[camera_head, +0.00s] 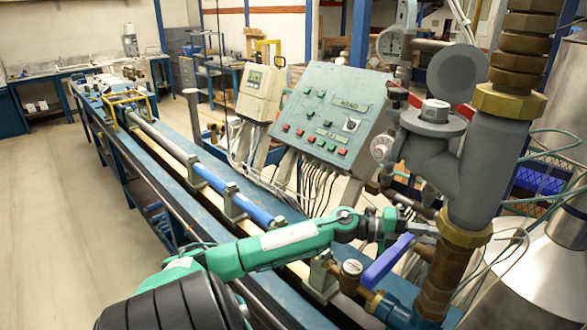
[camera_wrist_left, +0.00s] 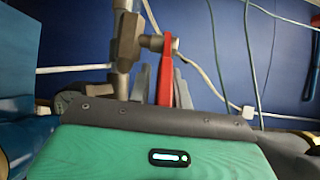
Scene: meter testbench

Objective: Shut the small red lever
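The small red lever (camera_wrist_left: 166,80) shows in the left wrist view, hanging from a grey pivot on a metal pipe fitting. In the head view I cannot make it out; my gripper and the pipework hide that spot. My left gripper (camera_wrist_left: 163,88) has its two grey fingertips apart, one on each side of the lever's lower part. I cannot tell whether either finger touches it. In the head view my left gripper (camera_head: 412,222) is beside the vertical pipe, just above a blue lever handle (camera_head: 387,262). My right gripper is not in view.
A thick grey pipe with brass fittings (camera_head: 470,170) stands close to the right of my left gripper. A control panel (camera_head: 328,110) with buttons is behind it. The long bench (camera_head: 130,150) runs back to the left. The floor at left is clear.

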